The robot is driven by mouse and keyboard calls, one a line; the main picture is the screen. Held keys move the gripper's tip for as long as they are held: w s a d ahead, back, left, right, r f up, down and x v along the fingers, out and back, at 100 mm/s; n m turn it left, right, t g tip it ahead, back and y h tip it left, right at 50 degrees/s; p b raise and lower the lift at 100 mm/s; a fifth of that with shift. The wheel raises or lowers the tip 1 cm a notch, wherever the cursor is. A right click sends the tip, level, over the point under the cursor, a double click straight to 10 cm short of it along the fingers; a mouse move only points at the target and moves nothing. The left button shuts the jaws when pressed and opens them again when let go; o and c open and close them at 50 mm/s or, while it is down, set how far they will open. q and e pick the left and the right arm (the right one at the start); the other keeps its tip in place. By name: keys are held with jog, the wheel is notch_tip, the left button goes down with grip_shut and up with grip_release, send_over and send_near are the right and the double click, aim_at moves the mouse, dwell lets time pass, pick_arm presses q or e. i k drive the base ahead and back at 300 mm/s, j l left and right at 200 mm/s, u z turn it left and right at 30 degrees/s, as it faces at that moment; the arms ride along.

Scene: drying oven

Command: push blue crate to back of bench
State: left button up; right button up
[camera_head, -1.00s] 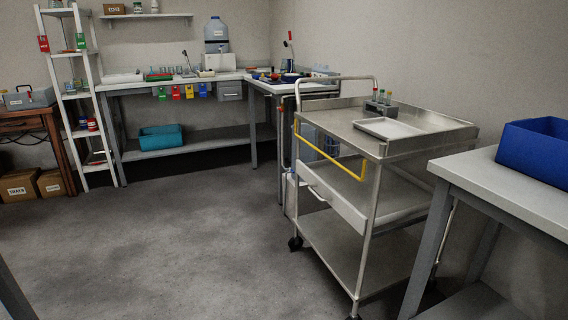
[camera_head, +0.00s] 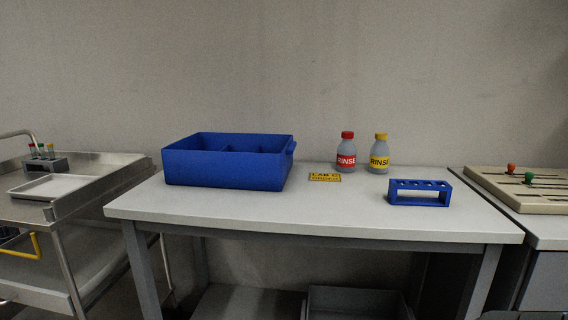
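A blue crate (camera_head: 222,170) with an open top and inner dividers stands on the left half of a grey-white bench (camera_head: 330,213). A strip of bare bench top lies in front of it. How much room is behind it, towards the wall, is hidden by the crate. Neither of my grippers shows in the head view.
A yellow label (camera_head: 325,177), a red-capped rinse bottle (camera_head: 346,153), a yellow-capped rinse bottle (camera_head: 380,156) and a blue rack (camera_head: 420,192) are right of the crate. A steel trolley (camera_head: 60,207) stands left of the bench. A board with knobs (camera_head: 520,187) lies on the right-hand counter.

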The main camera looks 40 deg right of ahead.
aim_at(259, 162)
jog(key=j+z, duration=0.1)
jog(key=z, duration=0.3)
jog(key=j+z, duration=0.15)
jog(key=z, duration=0.25)
jog(key=j+z, duration=0.15)
jog(key=z, duration=0.3)
jog(key=i+j, duration=0.05)
